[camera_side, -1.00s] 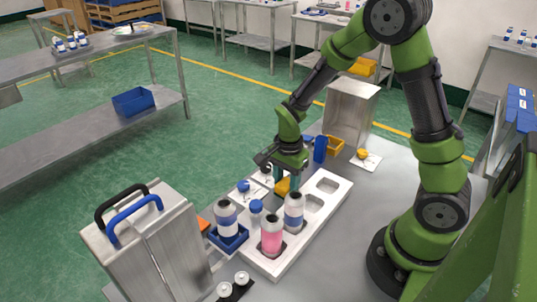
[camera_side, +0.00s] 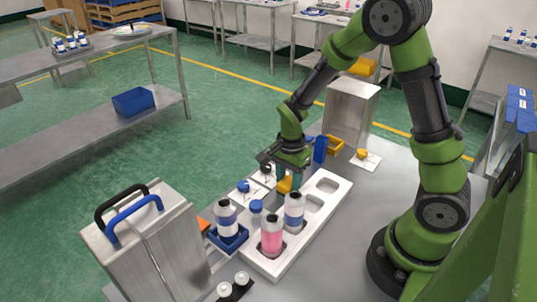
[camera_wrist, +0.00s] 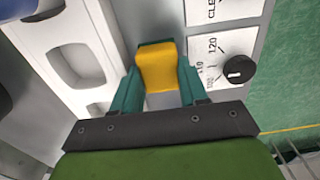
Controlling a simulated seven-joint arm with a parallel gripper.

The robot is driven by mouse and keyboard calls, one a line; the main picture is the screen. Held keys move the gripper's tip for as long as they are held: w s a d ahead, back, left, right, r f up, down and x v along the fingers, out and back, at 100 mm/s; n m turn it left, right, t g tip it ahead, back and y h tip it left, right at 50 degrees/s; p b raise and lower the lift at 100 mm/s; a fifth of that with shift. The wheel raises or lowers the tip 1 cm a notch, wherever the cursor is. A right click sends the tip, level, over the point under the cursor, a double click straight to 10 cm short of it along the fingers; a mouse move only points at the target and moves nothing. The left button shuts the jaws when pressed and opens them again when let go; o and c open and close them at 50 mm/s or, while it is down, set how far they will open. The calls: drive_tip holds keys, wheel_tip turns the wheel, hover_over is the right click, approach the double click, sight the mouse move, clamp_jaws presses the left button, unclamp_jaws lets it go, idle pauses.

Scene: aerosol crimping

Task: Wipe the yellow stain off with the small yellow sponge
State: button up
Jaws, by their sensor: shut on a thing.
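My gripper (camera_side: 289,178) is shut on the small yellow sponge (camera_side: 284,186), low beside the far left edge of the white tray in the side view. In the wrist view, the sponge (camera_wrist: 157,68) sits between the two teal fingers of my gripper (camera_wrist: 156,82). I cannot make out the yellow stain in either view. It may be hidden under the sponge or gripper. I cannot tell whether the sponge touches the table surface.
The white tray (camera_side: 328,187) has empty recesses and holds bottles, including a pink one (camera_side: 271,236). A blue holder (camera_side: 229,240) with a bottle stands beside it. A black knob (camera_wrist: 238,70) on a marked white plate lies right of the sponge. A metal box (camera_side: 350,112) stands behind.

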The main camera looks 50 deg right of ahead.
drive_tip(key=shift+a, duration=1.9)
drive_tip(key=shift+d+r, duration=0.1)
drive_tip(key=shift+d, duration=3)
drive_tip(key=shift+s+a+f, duration=0.1)
drive_tip(key=shift+a+f, duration=0.1)
drive_tip(key=shift+a, duration=0.8)
drive_tip(key=shift+s+a+f, duration=0.1)
drive_tip(key=shift+a+f, duration=0.1)
drive_tip(key=shift+a, duration=0.75)
drive_tip(key=shift+a+r, duration=0.1)
drive_tip(key=shift+a, duration=1.2)
drive_tip(key=shift+w+d+r, duration=0.1)
drive_tip(key=shift+d+r, duration=0.05)
drive_tip(key=shift+d, duration=0.7)
drive_tip(key=shift+w+d+r, duration=0.1)
drive_tip(key=shift+d+r, duration=0.05)
drive_tip(key=shift+d, duration=0.7)
drive_tip(key=shift+d+f, duration=0.15)
drive_tip(key=shift+d, duration=1.4)
